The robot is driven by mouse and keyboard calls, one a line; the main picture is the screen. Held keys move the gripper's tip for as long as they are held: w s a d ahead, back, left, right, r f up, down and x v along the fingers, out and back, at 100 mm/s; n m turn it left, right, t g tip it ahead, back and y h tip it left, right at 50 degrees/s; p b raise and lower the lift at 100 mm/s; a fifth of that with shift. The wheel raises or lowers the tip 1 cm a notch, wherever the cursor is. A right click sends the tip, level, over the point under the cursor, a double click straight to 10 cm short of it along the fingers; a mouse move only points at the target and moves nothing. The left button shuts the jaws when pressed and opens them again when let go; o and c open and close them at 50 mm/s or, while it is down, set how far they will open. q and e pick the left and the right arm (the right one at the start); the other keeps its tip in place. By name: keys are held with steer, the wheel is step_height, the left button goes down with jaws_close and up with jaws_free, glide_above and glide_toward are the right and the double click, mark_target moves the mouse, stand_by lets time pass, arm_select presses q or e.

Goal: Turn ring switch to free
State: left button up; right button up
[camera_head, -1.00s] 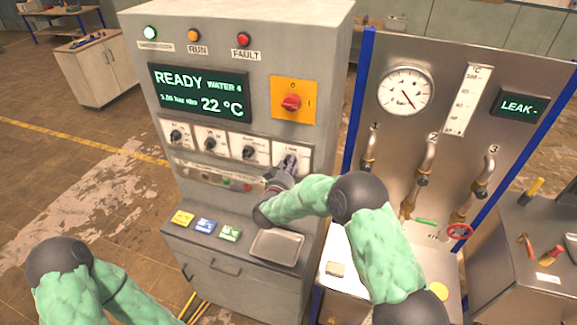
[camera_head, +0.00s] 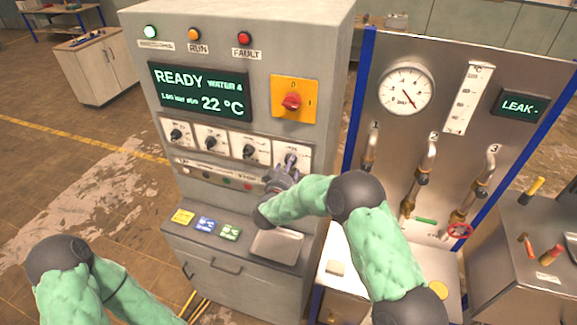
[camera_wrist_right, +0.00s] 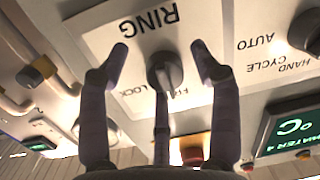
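The ring switch is a dark rotary knob (camera_wrist_right: 165,70) on a white plate marked RING, upside down in the right wrist view. Below the knob are the word LOCK and a partly covered word beginning FR. I cannot tell for certain which mark the knob points to. In the head view the switch (camera_head: 291,158) is the rightmost of the row of knobs. My right gripper (camera_wrist_right: 160,50) is open, with a finger on each side of the knob and gaps visible. In the head view the right gripper (camera_head: 287,172) is at the switch's lower edge. My left gripper is out of view.
The grey cabinet (camera_head: 215,270) carries a READY display (camera_head: 200,90), a red rotary switch (camera_head: 291,102) and several lamps. Below are coloured labels and a metal tray (camera_head: 278,245). A gauge panel (camera_head: 440,50) with pipes stands close on the right.

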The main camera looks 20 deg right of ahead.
steer(key=shift+r, duration=0.35)
steer(key=v, duration=1.2)
steer(key=shift+f, duration=0.15)
steer(key=s+a+f+n+g+y+b, duration=0.1)
steer(key=s+f+g+y+b, duration=0.4)
steer(key=f, duration=1.3)
steer(key=s+f+n+y+b, duration=0.1)
steer(key=f+y+b, duration=0.1)
steer(key=f+b, duration=1.15)
steer(key=s+a+f+g+y+b, duration=0.1)
steer(key=s+f+g+b, duration=0.3)
steer(key=s+f, duration=0.8)
steer(key=s+a+f+m+g+y+b, duration=0.1)
steer(key=s+f+g+y+b, duration=0.3)
steer(key=s+f, duration=0.9)
step_height(320, 180, down, 5)
steer(key=shift+s+a+r+g+y+b, duration=0.25)
steer(key=shift+a+g+b, duration=0.35)
steer(key=shift+b, duration=0.35)
